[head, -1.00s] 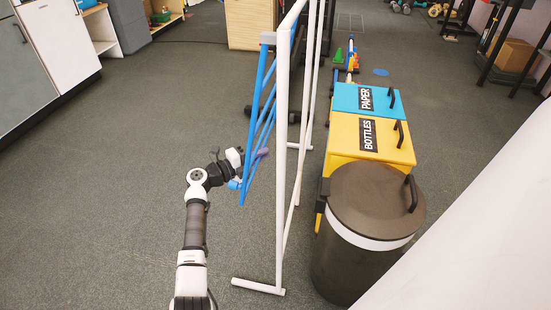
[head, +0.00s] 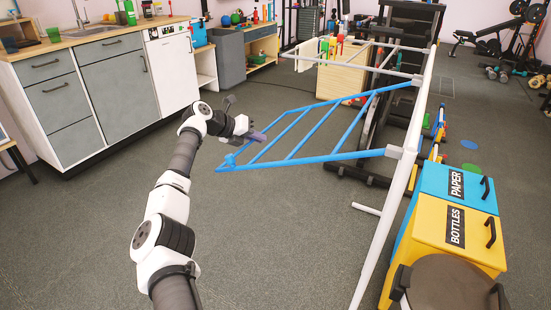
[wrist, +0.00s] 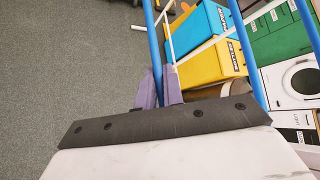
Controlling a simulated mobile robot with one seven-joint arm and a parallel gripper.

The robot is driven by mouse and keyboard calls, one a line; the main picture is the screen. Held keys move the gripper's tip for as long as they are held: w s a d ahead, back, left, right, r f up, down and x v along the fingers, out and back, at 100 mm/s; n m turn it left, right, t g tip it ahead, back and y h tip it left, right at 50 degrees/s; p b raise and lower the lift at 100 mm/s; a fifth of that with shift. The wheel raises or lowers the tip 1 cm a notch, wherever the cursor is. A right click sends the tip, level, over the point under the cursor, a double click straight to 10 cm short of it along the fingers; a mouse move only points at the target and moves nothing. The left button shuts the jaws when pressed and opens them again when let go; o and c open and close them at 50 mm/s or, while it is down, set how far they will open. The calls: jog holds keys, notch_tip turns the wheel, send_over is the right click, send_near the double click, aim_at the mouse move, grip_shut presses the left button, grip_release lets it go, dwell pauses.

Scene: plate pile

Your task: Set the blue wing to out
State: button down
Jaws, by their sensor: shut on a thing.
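The blue wing (head: 318,130) is a ladder-like frame of blue bars, hinged to the white drying rack (head: 409,165) on its left side. It stands out to the left from its hinges, raised well off the floor; I cannot tell if it is quite level. My gripper (head: 258,137) is at the wing's outer end, shut on its outer bar. In the wrist view, the purple fingers (wrist: 159,90) close around a blue bar (wrist: 154,40). The fingers partly hide the grasped spot.
A yellow bottles bin (head: 440,240), a blue paper bin (head: 450,190) and a dark round bin (head: 450,285) stand right of the rack. A kitchen counter (head: 100,38) stands at the back left. The floor below the wing is clear.

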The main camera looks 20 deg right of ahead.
jog(key=w+a+r+m+t+y+p, duration=0.1)
jog(key=r+p, duration=0.3)
jog(key=r, duration=0.5)
jog(key=w+a+r+m+t+y+p, duration=0.1)
jog(key=w+a+r+y+p, duration=0.1)
jog(key=r+p, duration=0.3)
jog(key=shift+w+r+t, duration=0.25)
jog(key=shift+r+t, duration=0.05)
jog(key=shift+r, duration=2)
jog(key=shift+d, duration=0.1)
jog(key=c, duration=1.5)
grip_release()
jog(key=shift+f, duration=0.1)
jog(key=b+v, duration=0.1)
jog(key=v, duration=1.3)
jog(key=shift+f, duration=0.1)
